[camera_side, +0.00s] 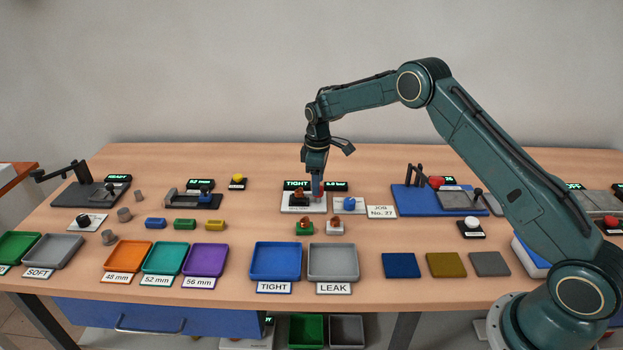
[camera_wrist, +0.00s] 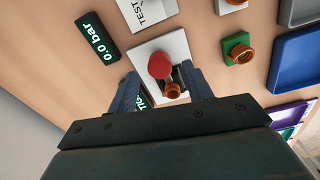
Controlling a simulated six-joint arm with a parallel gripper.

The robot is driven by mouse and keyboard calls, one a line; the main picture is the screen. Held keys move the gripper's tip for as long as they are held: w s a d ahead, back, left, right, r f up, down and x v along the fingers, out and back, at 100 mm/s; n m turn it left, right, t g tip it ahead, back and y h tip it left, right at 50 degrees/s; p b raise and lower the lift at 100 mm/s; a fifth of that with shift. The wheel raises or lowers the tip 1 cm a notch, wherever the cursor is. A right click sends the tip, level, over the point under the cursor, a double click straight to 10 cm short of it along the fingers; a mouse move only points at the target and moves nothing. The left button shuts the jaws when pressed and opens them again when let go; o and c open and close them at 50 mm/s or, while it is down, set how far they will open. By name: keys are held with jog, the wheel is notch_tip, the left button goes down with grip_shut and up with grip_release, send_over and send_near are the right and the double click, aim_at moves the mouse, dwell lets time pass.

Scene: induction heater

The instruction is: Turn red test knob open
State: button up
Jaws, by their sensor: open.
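The red test knob (camera_wrist: 159,65) is round and stands on a white plate (camera_wrist: 178,45) in the wrist view. In the side view only a bit of the red knob (camera_side: 319,189) shows beside my fingers. My gripper (camera_wrist: 159,76) is open, with one finger on each side of the knob and a gap to both. From the side, my gripper (camera_side: 316,187) points straight down at the plate's back right. A copper-coloured fitting (camera_wrist: 172,90) sits right beside the knob, also between the fingers in the wrist view.
A TIGHT display (camera_side: 296,185) and a 0.0 bar display (camera_wrist: 97,38) stand behind the plate. A blue knob (camera_side: 350,203) sits on a plate to the right.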

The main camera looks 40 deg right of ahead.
jog(key=shift+f, duration=0.85)
jog(key=c, duration=1)
jog(key=shift+o, duration=0.2)
